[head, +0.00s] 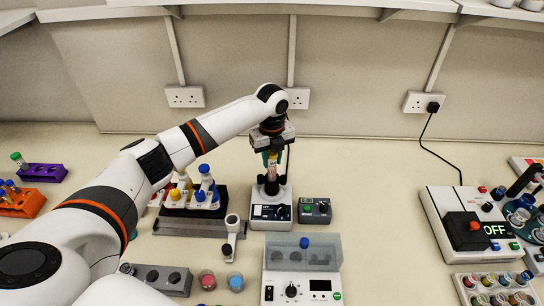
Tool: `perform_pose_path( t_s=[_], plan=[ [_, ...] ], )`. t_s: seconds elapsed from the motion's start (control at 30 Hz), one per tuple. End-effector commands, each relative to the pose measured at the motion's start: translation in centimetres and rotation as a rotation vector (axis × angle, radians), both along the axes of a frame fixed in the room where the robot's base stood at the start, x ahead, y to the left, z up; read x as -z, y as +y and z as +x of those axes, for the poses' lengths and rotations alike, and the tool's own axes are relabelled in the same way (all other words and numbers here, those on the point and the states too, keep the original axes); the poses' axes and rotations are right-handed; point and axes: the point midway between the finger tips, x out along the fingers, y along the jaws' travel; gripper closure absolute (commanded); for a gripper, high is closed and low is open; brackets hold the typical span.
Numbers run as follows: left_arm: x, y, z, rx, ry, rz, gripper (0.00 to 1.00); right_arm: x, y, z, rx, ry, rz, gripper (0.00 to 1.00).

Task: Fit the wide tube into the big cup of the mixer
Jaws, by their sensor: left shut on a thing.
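The mixer (270,215) is a small white box with a dark front panel and a black cup (271,188) on top, in the middle of the bench. My left gripper (272,159) points down right above the mixer. It is shut on the wide tube (272,171), which has a yellow top and pinkish contents. The tube is about upright over the black cup. Its lower end meets the cup in the picture, and I cannot tell whether it is inside or just above. The fingers partly hide the tube's upper part. My right gripper is out of view.
A dark rack with bottles (178,197) stands left of the mixer. A small grey control box (316,210) stands close on its right, and a white device with a clear lid (302,270) in front. A larger device (470,225) is at right. The bench behind the mixer is clear.

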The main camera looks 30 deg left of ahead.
Motion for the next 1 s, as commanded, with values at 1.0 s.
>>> perform_pose_path(
  t_s=[1.0],
  plan=[
    [2.7, 0.0, 0.0, 0.0, 0.001, -0.001, 1.0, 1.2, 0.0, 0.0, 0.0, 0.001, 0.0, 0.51]
  ],
)
